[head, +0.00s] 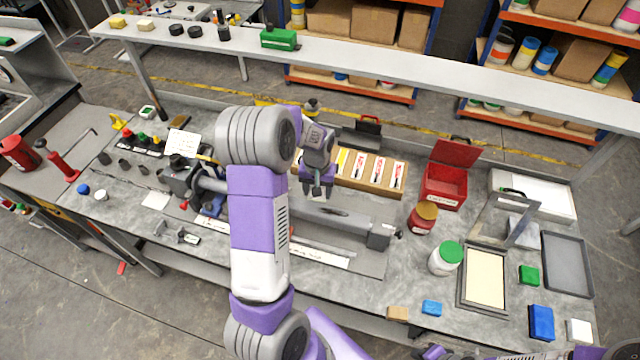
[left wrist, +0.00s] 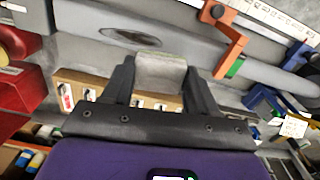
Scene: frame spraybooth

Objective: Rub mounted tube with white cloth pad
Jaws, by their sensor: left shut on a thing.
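My left gripper (head: 318,190) is shut on a pale, whitish pad (left wrist: 160,72), which sits between its two dark fingers in the left wrist view. The mounted grey tube (head: 335,218) runs lengthwise over the bench from a clamp on the left to a grey block on the right; my arm hides part of it. In the left wrist view the tube (left wrist: 85,30) crosses the top and shows a dark oval mark (left wrist: 130,37). The pad is at the tube's surface; I cannot tell whether it touches. My right gripper is out of view.
A clamp (head: 182,180) stands at the tube's left end, and an orange clamp (left wrist: 228,40) shows near the pad. A cardboard tray (head: 372,172) lies behind the tube. A red bin (head: 443,187), jars and trays fill the right side. A shelf runs above the bench.

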